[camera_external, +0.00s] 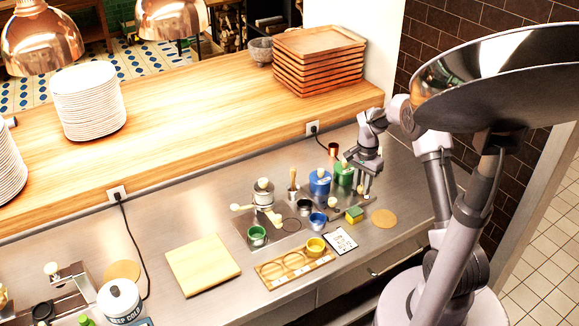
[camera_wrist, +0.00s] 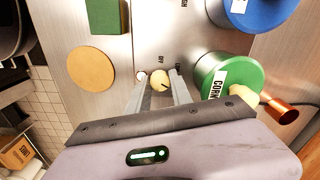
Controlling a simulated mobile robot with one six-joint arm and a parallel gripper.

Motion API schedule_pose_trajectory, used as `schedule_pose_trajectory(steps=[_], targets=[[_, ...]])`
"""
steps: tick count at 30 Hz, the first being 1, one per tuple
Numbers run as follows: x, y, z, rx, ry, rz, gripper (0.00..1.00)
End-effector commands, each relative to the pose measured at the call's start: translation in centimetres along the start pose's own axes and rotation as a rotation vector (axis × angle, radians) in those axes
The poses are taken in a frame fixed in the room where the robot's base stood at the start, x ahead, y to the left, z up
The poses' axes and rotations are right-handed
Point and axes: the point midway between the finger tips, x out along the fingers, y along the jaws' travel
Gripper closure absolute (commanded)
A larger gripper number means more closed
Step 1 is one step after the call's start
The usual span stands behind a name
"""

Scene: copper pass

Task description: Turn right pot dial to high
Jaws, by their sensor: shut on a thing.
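The dial (camera_wrist: 159,80) is a small round cream knob with a dark mark, on a steel panel lettered OFF, with other lettering partly cut off. My gripper (camera_wrist: 158,76) has a finger on each side of the knob and is shut on it. In the external view my gripper (camera_external: 364,188) points down at the panel, right of the green pot (camera_external: 343,174), and the dial is hard to make out there. The green pot also shows in the wrist view (camera_wrist: 212,72), labelled CORN. The blue pot (camera_external: 320,183) stands left of it, also in the wrist view (camera_wrist: 250,12).
A copper cup (camera_wrist: 282,110) stands beside the green pot. A green-and-yellow block (camera_external: 355,214) and a round cork mat (camera_external: 384,218) lie in front of my gripper. A wooden board (camera_external: 202,264) lies further left. Stacked trays (camera_external: 318,62) stand on the ledge.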

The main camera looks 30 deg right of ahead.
Motion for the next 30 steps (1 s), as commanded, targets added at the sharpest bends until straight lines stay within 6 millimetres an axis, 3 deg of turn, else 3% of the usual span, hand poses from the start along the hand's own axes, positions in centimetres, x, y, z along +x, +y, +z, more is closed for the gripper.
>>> schedule_pose_trajectory(steps=[11, 12, 15, 25, 30], targets=[[0.0, 0.0, 0.0, 0.003, 0.0, -0.001, 1.0], [0.0, 0.0, 0.0, 0.003, 0.0, -0.001, 0.68], [0.0, 0.0, 0.0, 0.003, 0.0, -0.001, 0.52], [-0.5, 0.0, 0.0, 0.003, 0.0, -0.001, 0.52], [-5.0, -0.1, -0.1, 0.003, 0.003, -0.004, 0.52]])
